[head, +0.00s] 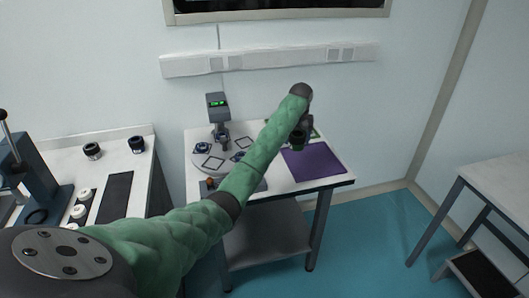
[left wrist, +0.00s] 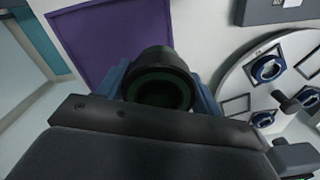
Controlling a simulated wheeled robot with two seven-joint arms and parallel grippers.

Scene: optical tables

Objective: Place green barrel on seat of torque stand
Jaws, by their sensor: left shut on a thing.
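My left gripper (head: 300,138) is above the small white table, near the purple mat. It is shut on the green barrel (left wrist: 161,82), a dark cylinder with a green ring inside its open end. In the left wrist view the barrel sits between the two blue-grey fingers, its open end facing the camera. In the head view the arm and gripper mostly hide it. A dark upright device with a green lit display (head: 218,106), which looks like the torque stand, stands at the table's back left, apart from the barrel. Its seat is not clear. My right gripper is not in view.
A round grey plate (head: 203,165) with blue-ringed parts and square outlines lies left of the gripper; it also shows in the left wrist view (left wrist: 232,82). The purple mat (head: 322,162) looks bare. A left bench (head: 115,158) holds several dark and white parts.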

